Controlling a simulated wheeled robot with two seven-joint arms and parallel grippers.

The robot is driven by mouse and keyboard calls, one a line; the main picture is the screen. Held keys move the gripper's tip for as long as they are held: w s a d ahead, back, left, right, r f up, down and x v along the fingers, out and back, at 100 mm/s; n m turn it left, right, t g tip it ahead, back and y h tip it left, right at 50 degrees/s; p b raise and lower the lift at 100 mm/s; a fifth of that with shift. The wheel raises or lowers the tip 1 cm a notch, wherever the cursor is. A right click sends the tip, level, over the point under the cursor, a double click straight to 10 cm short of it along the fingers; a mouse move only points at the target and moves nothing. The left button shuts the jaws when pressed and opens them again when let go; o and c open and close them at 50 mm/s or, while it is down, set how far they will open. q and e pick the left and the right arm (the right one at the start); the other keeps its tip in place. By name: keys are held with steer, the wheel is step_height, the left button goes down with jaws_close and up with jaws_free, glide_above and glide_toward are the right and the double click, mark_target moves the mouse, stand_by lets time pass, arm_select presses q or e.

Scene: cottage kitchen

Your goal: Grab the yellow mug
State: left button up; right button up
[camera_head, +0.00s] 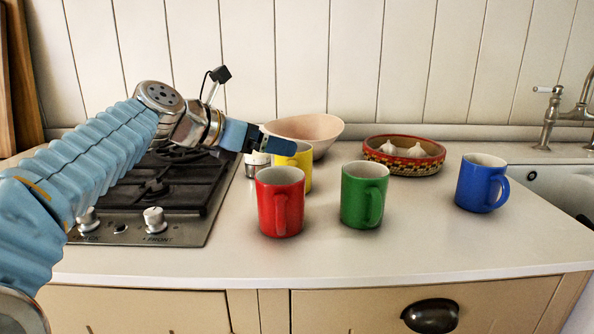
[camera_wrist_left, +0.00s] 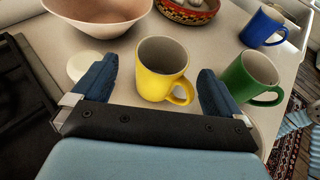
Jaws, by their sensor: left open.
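The yellow mug (camera_head: 303,172) stands upright on the counter behind the red mug, partly hidden by it and by my gripper in the head view. In the left wrist view the yellow mug (camera_wrist_left: 160,73) lies between the two blue fingers, its handle toward the lower right. My left gripper (camera_head: 268,140) is open, with one finger on each side of the mug; there is visible space beside the mug on both sides. I cannot tell exactly how high the fingers are. My right gripper is not in view.
A red mug (camera_head: 280,207) and a green mug (camera_head: 363,200) stand close in front; a blue mug (camera_head: 480,185) stands right. A pink bowl (camera_head: 310,128) and a patterned bowl with garlic (camera_head: 403,165) are behind. The stove (camera_head: 190,205) is left, the sink (camera_head: 555,182) right.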

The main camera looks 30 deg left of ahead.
mark_target(298, 150)
arm_select(q)
steer(key=x, duration=0.8)
steer(key=shift+w+d+f, duration=0.15)
steer(key=shift+d+f, duration=0.1)
steer(key=shift+c, duration=0.5)
steer(key=c, duration=0.9)
steer(key=shift+r, duration=0.15)
